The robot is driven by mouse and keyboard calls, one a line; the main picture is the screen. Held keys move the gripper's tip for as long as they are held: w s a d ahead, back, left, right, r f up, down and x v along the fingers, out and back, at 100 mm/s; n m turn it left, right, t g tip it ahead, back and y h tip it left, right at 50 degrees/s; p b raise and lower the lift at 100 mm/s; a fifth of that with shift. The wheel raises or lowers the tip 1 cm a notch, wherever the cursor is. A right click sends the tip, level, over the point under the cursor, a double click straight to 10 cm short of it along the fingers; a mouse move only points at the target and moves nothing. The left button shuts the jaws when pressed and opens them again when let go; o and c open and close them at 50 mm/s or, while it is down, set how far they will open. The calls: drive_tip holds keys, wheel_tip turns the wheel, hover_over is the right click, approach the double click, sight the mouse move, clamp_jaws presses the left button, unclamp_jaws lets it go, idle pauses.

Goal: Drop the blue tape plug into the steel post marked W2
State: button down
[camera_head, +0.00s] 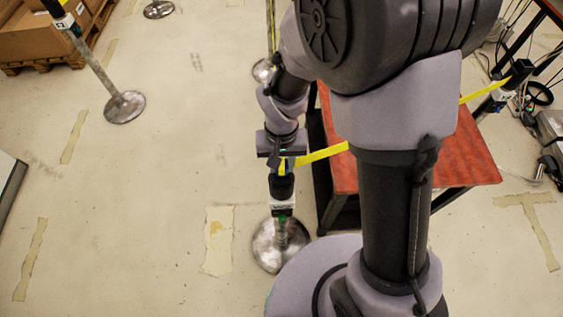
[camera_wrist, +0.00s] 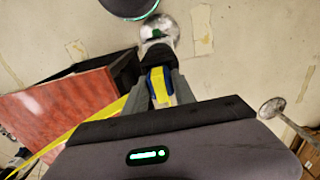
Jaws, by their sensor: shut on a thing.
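My gripper (camera_head: 284,163) is shut on the blue tape plug (camera_wrist: 157,71), with yellow tape around it. In the wrist view the plug sits between the two grey fingers (camera_wrist: 161,82). A steel post with a black head (camera_head: 281,187) and a white label (camera_head: 281,206) stands directly below my gripper; its print is too small to read. The black head also shows just beyond the plug in the wrist view (camera_wrist: 158,56). I cannot tell whether the plug is in it or just above. The yellow tape (camera_head: 322,153) runs right, behind my arm.
A red-topped table (camera_head: 465,165) stands right of the post. The tape reaches another post head (camera_head: 520,72) at the far right. A labelled post (camera_head: 97,75) stands at upper left, near cardboard boxes (camera_head: 35,40) on a pallet. Floor to the left is mostly clear.

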sight(282, 164)
drive_tip(key=shift+f+b, duration=0.4)
drive_tip(key=shift+f, duration=0.05)
drive_tip(key=c, duration=1.3)
unclamp_jaws()
wheel_tip(282, 164, up, 11)
drive_tip(key=p, duration=0.9)
drive_tip(key=shift+r, duration=0.15)
